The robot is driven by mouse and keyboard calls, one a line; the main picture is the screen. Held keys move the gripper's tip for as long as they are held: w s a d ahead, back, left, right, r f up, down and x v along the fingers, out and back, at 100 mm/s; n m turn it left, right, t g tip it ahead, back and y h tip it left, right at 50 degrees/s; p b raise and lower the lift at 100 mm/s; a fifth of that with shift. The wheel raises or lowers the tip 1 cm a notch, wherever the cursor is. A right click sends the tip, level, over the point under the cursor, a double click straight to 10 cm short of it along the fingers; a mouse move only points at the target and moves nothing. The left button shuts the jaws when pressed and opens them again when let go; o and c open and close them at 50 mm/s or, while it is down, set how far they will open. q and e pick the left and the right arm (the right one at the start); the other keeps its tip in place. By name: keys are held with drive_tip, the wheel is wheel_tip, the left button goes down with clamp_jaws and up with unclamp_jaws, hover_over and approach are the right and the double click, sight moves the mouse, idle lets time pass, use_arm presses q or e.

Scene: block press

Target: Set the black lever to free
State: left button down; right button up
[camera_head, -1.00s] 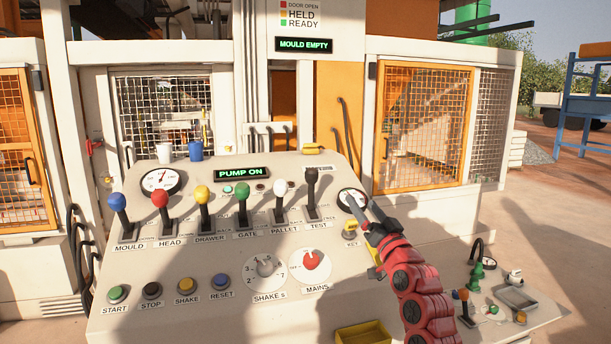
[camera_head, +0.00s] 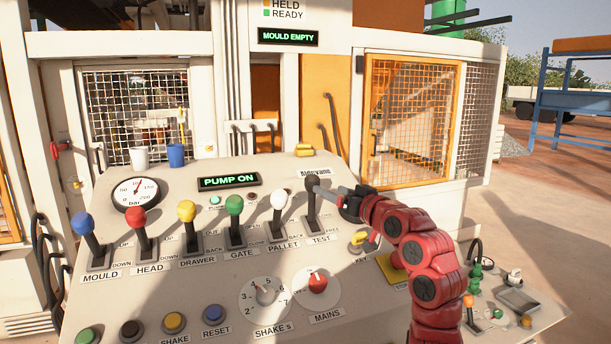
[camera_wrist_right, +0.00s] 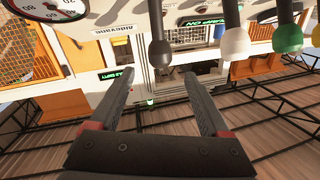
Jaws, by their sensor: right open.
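The black-knobbed lever (camera_head: 312,207) stands nearly upright in its slot above the TEST label, at the right end of the lever row. Small print beside its slot seems to read FREE. My right gripper (camera_head: 325,188) reaches in from the right at knob height, its fingers close to the black knob. In the right wrist view the black knob (camera_wrist_right: 160,51) is just beyond the two spread fingertips (camera_wrist_right: 156,82), roughly in line with the gap. The gripper is open and empty. Whether a finger touches the knob cannot be told. My left gripper is not in view.
The white PALLET lever (camera_head: 278,202) is the nearest neighbour on the left, with green, yellow, red and blue levers beyond. A yellow key switch (camera_head: 358,240) and the red MAINS knob (camera_head: 317,283) lie below. The display (camera_head: 229,181) reads PUMP ON.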

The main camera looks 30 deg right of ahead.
sight(312, 199)
drive_tip(key=w+p, duration=0.3)
drive_tip(key=w, duration=0.9)
drive_tip(key=shift+w+d, duration=0.15)
drive_tip(key=shift+w, duration=0.1)
drive_tip(key=shift+c, duration=0.2)
clamp_jaws()
drive_tip(key=shift+f, duration=0.1)
